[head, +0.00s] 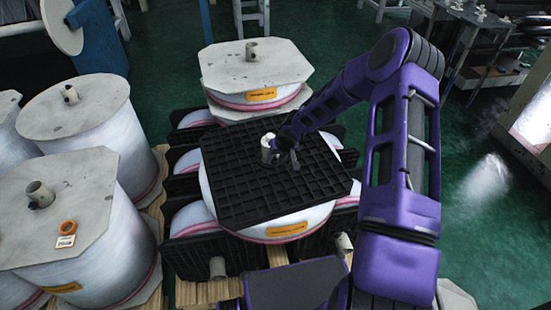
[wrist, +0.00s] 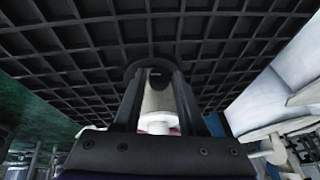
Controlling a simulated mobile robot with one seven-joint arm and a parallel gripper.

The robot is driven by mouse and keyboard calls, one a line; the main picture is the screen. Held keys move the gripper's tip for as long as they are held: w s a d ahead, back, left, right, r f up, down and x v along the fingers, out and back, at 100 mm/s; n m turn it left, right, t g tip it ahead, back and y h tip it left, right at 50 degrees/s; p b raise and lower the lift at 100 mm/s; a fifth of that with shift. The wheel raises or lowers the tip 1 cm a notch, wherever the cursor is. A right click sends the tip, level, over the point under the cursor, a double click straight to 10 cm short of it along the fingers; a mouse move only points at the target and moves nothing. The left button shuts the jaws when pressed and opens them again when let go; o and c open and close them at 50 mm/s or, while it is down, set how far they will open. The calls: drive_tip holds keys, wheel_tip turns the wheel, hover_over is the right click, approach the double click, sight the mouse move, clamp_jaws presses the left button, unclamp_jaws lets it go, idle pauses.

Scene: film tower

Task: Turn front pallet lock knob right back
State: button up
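A pale cylindrical lock knob (head: 267,148) stands up from the middle of the black gridded pallet (head: 235,195) on top of the front white spool in the head view. My gripper (head: 288,157) is down at the pallet, right beside the knob. In the wrist view, my two dark fingers (wrist: 157,92) stand on either side of a pale cylinder (wrist: 158,103), with the pallet grid behind. I see little or no gap between fingers and cylinder. Whether they press on it cannot be told. The knob's base is partly hidden by my gripper.
A spool with a pale octagonal lid (head: 256,64) stands behind the pallet. Open green floor (head: 345,50) lies at the back, with benches at the far right.

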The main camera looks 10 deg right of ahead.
clamp_jaws()
